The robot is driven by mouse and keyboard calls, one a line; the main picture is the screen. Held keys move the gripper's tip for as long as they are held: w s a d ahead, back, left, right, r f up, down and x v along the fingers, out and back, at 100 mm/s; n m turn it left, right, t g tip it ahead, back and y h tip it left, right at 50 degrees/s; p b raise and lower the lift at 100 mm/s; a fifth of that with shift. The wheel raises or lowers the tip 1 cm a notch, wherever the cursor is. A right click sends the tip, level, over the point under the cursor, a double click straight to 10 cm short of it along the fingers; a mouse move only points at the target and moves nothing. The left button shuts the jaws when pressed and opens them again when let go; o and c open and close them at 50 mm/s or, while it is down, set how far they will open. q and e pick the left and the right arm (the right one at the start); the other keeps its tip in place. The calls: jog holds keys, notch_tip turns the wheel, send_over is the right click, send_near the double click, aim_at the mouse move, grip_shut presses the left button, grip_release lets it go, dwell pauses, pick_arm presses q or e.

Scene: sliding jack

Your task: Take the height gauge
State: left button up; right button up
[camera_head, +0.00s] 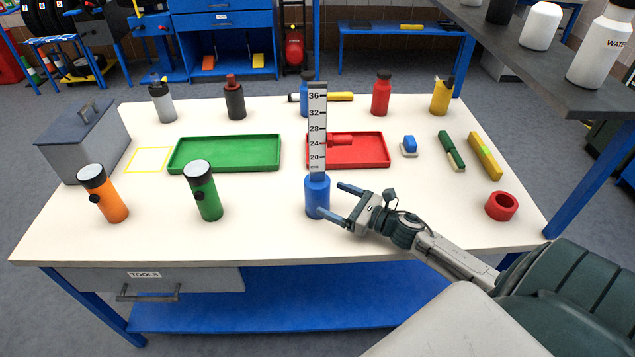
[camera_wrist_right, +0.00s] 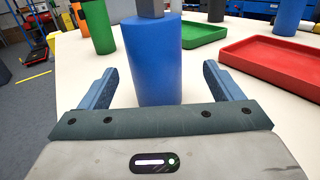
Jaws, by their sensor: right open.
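The height gauge (camera_head: 317,195) stands upright near the front middle of the white table. It has a blue cylindrical base and a tall grey scale plate (camera_head: 318,120) with numbers. My right gripper (camera_head: 328,200) is open at the base, coming from the right. In the right wrist view the blue base (camera_wrist_right: 153,60) stands between the two open fingers (camera_wrist_right: 155,85), with a gap on each side. The top of the gauge is cut off there. My left gripper is not in view.
A green tray (camera_head: 225,168) lies behind to the left and a red tray (camera_head: 375,163) behind to the right. A green flashlight (camera_head: 207,197) stands left of the gauge. A red ring (camera_head: 501,206) lies at the right. The table front between flashlight and gauge is clear.

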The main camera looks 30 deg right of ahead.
aim_at(329, 198)
jog(key=shift+w+a+r+p, duration=0.2)
jog(key=shift+w+a+p, duration=0.05)
jog(key=shift+p, duration=0.05)
jog(key=p+x, duration=0.3)
jog(key=x, duration=0.1)
jog(key=shift+a+f, duration=0.1)
jog(key=shift+a, duration=0.05)
jog(key=shift+w+a+f, duration=0.15)
jog(key=shift+w+a, duration=0.05)
jog(key=shift+w, duration=0.1)
jog(key=c, duration=1.3)
